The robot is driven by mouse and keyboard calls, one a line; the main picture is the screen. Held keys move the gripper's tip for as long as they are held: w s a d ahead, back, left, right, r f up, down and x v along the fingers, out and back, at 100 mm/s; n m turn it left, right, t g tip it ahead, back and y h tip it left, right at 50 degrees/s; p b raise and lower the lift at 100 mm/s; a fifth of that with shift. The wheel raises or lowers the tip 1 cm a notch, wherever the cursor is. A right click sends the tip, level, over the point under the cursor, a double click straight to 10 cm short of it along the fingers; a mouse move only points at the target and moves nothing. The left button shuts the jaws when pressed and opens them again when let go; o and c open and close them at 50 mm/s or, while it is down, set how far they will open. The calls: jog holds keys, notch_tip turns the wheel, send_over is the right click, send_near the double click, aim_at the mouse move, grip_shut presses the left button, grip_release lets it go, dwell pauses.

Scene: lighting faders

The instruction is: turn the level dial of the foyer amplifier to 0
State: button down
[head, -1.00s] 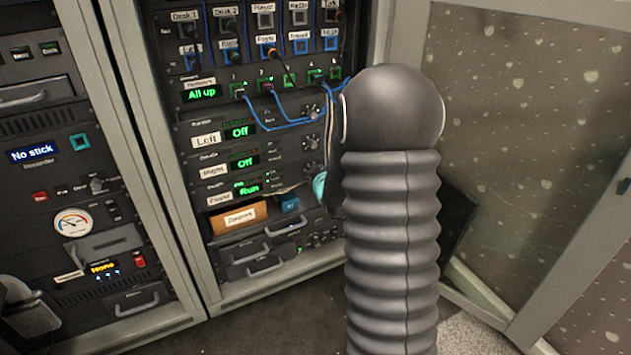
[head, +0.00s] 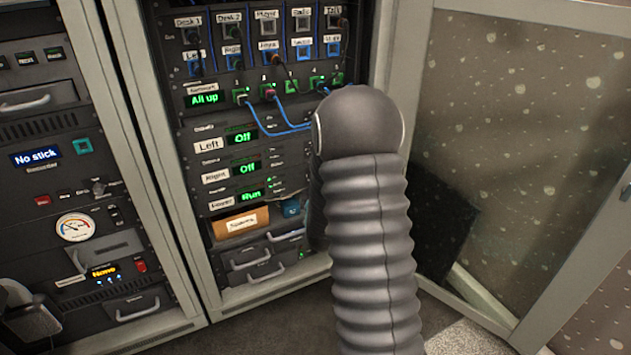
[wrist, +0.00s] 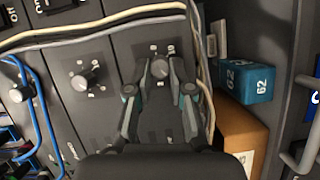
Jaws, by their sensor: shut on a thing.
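The foyer amplifier (head: 222,203) is the lowest of three similar units in the right rack; its green display (head: 251,195) reads "Run". In the head view its level dial is hidden behind my arm. In the wrist view a grey round dial (wrist: 161,70) on a dark panel, nearest the brown box, appears to be this one. My gripper (wrist: 160,64) is shut on it, one finger on each side. Small marks surround the dial, but its pointer setting is too small to read. In the head view my gripper is hidden behind the arm.
A neighbouring dial (wrist: 84,82) is left of my gripper in the wrist view. Pale cables (wrist: 95,30) and blue cables (wrist: 30,100) run close by. A blue box (wrist: 245,82) and a brown box (wrist: 238,135) are at the right. An open rack door (head: 510,150) stands right of my arm.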

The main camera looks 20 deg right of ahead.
jog(key=shift+n, duration=0.6)
jog(key=c, duration=1)
grip_release()
jog(key=shift+c, duration=0.2)
jog(key=v, duration=0.7)
jog(key=shift+s+f+t, duration=0.2)
jog(key=shift+f+t, duration=0.05)
jog(key=shift+t, duration=0.05)
jog(key=shift+a, duration=0.15)
